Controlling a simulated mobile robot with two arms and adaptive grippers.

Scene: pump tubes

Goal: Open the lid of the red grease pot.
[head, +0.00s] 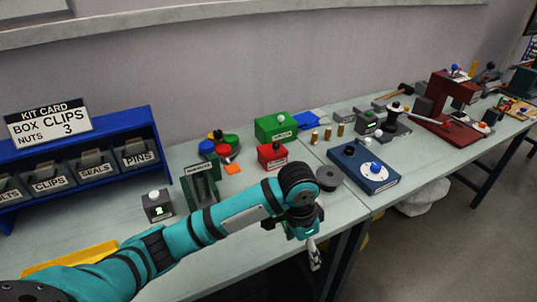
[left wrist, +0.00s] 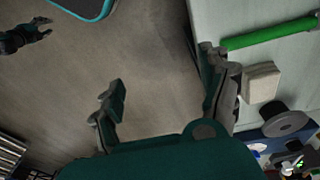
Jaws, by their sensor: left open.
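The pot cannot be made out there. A small dark gripper, apparently my right one (left wrist: 38,27), shows at the upper left.
The green box (head: 272,129) stands right behind the pot. A dark green stand (head: 201,187) and a grey box (head: 157,207) are to its left. A dark round disc (head: 328,179) and a blue plate (head: 362,168) are to its right. A blue bin rack (head: 80,195) fills the left.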

